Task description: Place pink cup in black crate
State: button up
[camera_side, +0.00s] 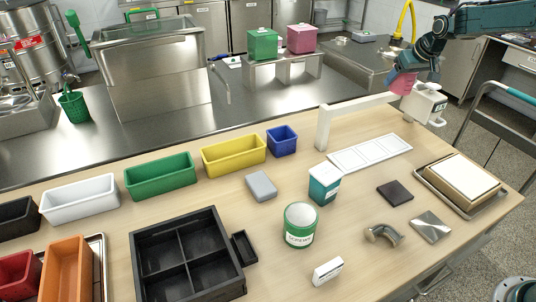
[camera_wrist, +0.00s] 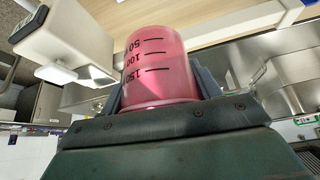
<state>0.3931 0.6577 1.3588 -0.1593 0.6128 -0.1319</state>
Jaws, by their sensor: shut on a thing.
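The pink cup (camera_side: 403,84) is held in my gripper (camera_side: 401,76), high above the far right part of the table, beside a white device on a white arm. In the wrist view the cup (camera_wrist: 158,62) shows dark volume marks and sits between the fingers of my gripper (camera_wrist: 165,95), which is shut on it. The black crate (camera_side: 216,222), divided into compartments, lies at the front left of the table, far from the cup. Its compartments look empty. A small black tray is at its right side.
White (camera_side: 80,199), green (camera_side: 160,176), yellow (camera_side: 234,155) and blue (camera_side: 282,140) bins line the back. A grey block (camera_side: 261,186), teal box (camera_side: 325,184) and white-green tin (camera_side: 300,226) stand mid-table. The white post (camera_side: 323,128) and arm rise behind them. Orange bin (camera_side: 67,268) is left.

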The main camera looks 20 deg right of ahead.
jog(key=w+a+n, duration=0.1)
jog(key=a, duration=0.6)
jog(key=w+a+n+y, duration=0.1)
jog(key=w+a+n, duration=0.1)
jog(key=a, duration=0.5)
jog(key=w+a+r+n+y, duration=0.1)
jog(key=w+a, duration=0.1)
jog(key=a, duration=0.5)
jog(key=shift+w+n, duration=0.1)
jog(key=shift+n, duration=0.2)
jog(key=s+a+n+g+y, duration=0.15)
jog(key=a+n, duration=0.25)
jog(key=a, duration=1.5)
notch_tip(320, 180, up, 2)
jog(key=r+n+g+y, duration=0.1)
jog(key=n+g+y, duration=0.2)
jog(key=n, duration=0.6)
send_over(197, 258)
jog(key=a, duration=0.6)
jog(key=f, duration=2)
jog(key=shift+w+d+f, duration=0.2)
jog(key=shift+d+f, duration=0.1)
jog(key=shift+f, duration=0.1)
jog(key=o, duration=1)
jog(key=shift+c, duration=0.2)
